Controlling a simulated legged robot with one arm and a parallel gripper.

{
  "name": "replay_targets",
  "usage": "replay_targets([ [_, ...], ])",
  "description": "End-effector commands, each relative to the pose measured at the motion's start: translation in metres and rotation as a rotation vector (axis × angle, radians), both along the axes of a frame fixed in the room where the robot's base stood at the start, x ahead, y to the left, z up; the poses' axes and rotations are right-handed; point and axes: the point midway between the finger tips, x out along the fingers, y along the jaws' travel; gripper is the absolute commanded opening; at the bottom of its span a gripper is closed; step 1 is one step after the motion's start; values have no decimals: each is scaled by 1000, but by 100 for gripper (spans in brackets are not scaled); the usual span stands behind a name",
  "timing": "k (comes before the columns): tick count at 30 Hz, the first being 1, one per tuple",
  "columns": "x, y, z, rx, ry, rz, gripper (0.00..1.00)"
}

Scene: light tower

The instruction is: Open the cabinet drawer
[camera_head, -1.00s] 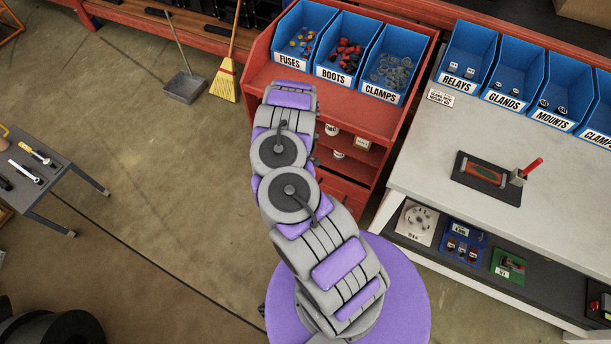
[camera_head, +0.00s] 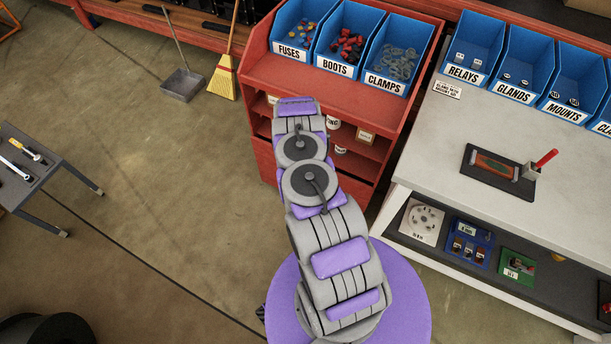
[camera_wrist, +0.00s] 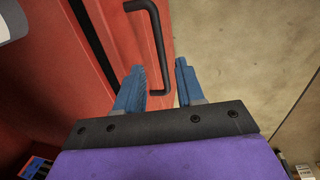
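The red cabinet (camera_head: 268,162) stands ahead of my arm in the head view, with shelves and a lower front partly hidden by the arm. In the wrist view the red drawer front (camera_wrist: 115,50) fills the left side. A black bar handle (camera_wrist: 158,45) sticks out from it. My gripper (camera_wrist: 158,72) is open, its two blue fingers apart. The handle's lower end lies between the fingertips in the picture; I cannot tell whether they touch it. In the head view my gripper is hidden behind the arm.
Blue bins of fuses, boots and clamps (camera_head: 388,85) sit on top of the cabinet. A white workbench (camera_head: 430,160) stands close on the right. A broom (camera_head: 222,80) and dustpan (camera_head: 183,85) are at the back left. The floor (camera_head: 150,170) left of the cabinet is clear.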

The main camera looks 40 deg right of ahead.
Motion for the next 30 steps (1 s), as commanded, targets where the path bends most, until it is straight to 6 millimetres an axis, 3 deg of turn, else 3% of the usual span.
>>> replay_targets([
  [3,0,-3,-23,0,1,1,38],
  [7,1,-5,-37,1,3,1,38],
  [20,3,-7,-43,0,-1,0,38],
  [30,3,-7,-44,0,0,1,7],
])
